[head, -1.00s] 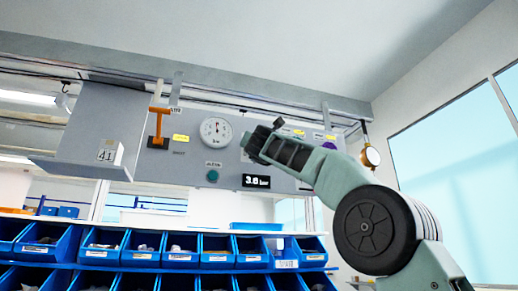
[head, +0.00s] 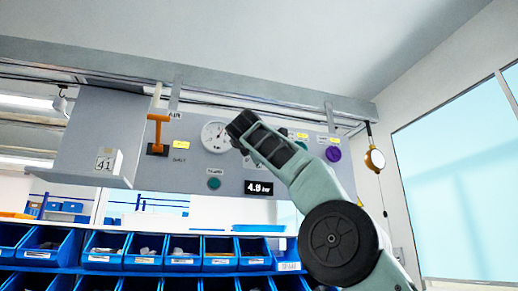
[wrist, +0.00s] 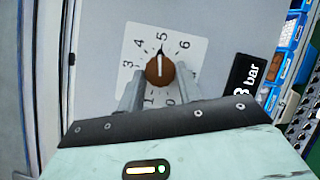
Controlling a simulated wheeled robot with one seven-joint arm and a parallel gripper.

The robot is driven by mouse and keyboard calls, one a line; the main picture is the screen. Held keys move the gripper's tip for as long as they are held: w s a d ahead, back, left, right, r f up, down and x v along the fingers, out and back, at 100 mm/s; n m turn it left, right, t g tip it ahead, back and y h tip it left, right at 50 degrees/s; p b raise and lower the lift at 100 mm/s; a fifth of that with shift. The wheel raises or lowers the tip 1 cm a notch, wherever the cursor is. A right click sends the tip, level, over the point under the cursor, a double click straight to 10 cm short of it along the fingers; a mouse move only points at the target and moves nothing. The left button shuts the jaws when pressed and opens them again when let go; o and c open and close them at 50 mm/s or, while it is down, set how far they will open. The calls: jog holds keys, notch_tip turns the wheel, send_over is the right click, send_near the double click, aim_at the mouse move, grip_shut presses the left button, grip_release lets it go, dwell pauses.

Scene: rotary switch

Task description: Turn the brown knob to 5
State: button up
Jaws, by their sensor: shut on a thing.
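The brown knob (wrist: 160,70) sits on a white dial plate (wrist: 190,33) with numbers around it. Its white pointer line points at or very near the 5 mark. My gripper (wrist: 159,80) is shut on the knob in the wrist view, with one finger on each side. In the head view my gripper (head: 238,126) is at the grey panel (head: 226,187), just right of the round gauge (head: 213,137), and hides the knob. The black display (head: 259,188) reads about 4.9 bar, the last digit blurred; part of it shows in the wrist view (wrist: 244,82).
An orange lever (head: 158,134) is left of the gauge. A green button (head: 214,183) is below it, and a purple knob (head: 333,154) is at the right. A grey box (head: 98,130) juts out at the left. Blue bins (head: 142,251) line the bottom.

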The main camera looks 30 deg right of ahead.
jog(key=shift+f, duration=0.1)
dwell(0.3)
jog(key=o, duration=1)
jog(key=shift+w, duration=0.1)
jog(key=b+v, duration=0.6)
jog(key=v, duration=1.1)
jog(key=shift+s+r+b, duration=0.25)
jog(key=shift+r+b, duration=0.1)
jog(key=shift+b, duration=0.05)
jog(key=shift+a, duration=0.1)
